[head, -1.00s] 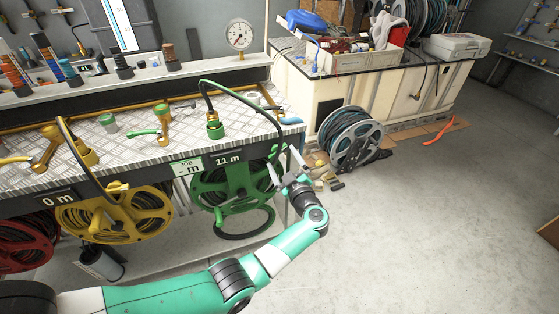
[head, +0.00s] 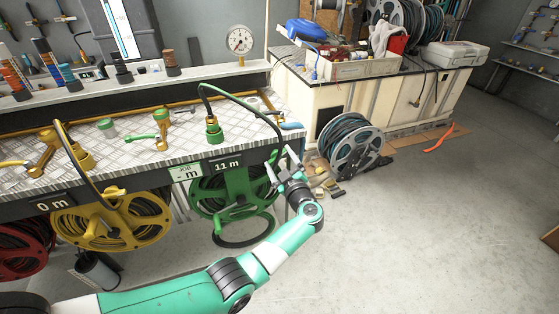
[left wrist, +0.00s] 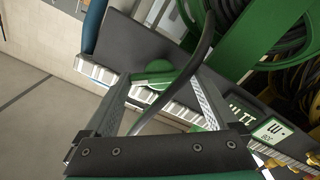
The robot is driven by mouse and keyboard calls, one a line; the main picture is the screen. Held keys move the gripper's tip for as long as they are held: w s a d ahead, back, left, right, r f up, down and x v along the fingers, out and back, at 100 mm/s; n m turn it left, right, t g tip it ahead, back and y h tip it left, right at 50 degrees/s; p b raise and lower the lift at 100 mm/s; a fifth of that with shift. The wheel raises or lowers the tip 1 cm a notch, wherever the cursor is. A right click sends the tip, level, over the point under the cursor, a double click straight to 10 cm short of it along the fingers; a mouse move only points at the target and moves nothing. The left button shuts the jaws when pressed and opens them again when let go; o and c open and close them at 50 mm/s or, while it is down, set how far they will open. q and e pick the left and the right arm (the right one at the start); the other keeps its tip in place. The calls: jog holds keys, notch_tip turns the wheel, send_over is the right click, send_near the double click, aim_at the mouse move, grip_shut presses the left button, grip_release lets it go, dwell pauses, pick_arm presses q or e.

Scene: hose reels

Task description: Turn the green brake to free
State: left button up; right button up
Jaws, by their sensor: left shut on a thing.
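The green hose reel (head: 236,187) hangs under the bench's front edge, beside the 11 m label (head: 227,165). My left gripper (head: 273,162) is at the right side of this reel, near the bench corner. In the left wrist view the green brake (left wrist: 157,70) shows as a rounded green piece between the two fingertips of my left gripper (left wrist: 158,84), which is shut on it. Much of the brake is hidden by the gripper in the head view. My right gripper is not in view.
The yellow reel (head: 120,217) and red reel (head: 22,245) hang further left. A grey reel (head: 354,147) stands on the floor to the right. Open floor (head: 430,230) lies at the right.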

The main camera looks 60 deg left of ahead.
pick_arm(q)
jog(key=shift+n, duration=0.9)
jog(key=shift+n+p, duration=0.35)
jog(key=shift+n, duration=0.85)
jog(key=n, duration=0.3)
jog(key=shift+n, duration=0.3)
jog(key=shift+n+b, duration=0.4)
jog(key=shift+n, duration=1.1)
jog(key=o, duration=1)
jog(key=shift+d, duration=0.1)
